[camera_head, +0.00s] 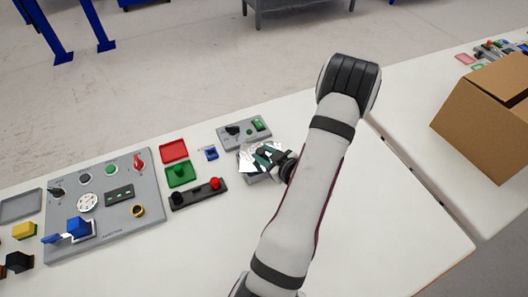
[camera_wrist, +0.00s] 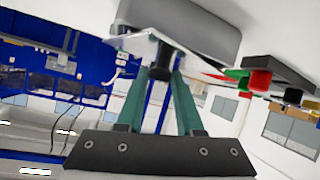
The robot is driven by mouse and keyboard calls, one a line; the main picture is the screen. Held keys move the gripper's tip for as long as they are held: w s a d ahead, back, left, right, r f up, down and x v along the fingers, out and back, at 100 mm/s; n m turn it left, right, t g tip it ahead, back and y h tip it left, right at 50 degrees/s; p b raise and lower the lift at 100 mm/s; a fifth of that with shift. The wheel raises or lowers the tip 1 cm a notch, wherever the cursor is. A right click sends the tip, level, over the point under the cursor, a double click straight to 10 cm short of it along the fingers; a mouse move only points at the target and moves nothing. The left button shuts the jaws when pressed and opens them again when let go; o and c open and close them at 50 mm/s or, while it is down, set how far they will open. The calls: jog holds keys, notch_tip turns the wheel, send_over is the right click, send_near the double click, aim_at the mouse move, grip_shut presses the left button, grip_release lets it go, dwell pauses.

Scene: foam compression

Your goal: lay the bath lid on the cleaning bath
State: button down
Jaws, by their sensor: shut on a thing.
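My gripper (camera_head: 268,156) is shut on the dark knob of the bath lid, with its teal fingers on either side of the knob in the wrist view (camera_wrist: 158,75). The bath lid (camera_head: 247,161) is a shiny pale plate, and its edge shows in the wrist view (camera_wrist: 138,42). The cleaning bath (camera_head: 264,179) is a grey box, partly hidden under the lid and my gripper. It also shows in the wrist view (camera_wrist: 190,22), right beside the lid. The lid overlaps the bath in the head view and looks tilted. I cannot tell whether they touch.
A grey box with a black knob and green switch (camera_head: 244,132) stands just behind the bath. A dark bar with a red button (camera_head: 198,194), a green tray (camera_head: 181,174) and a control panel (camera_head: 105,206) lie left. The white table (camera_head: 385,215) is clear at right; a cardboard box (camera_head: 480,125) stands beyond.

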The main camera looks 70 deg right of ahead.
jog(key=shift+c, duration=2.4)
grip_release()
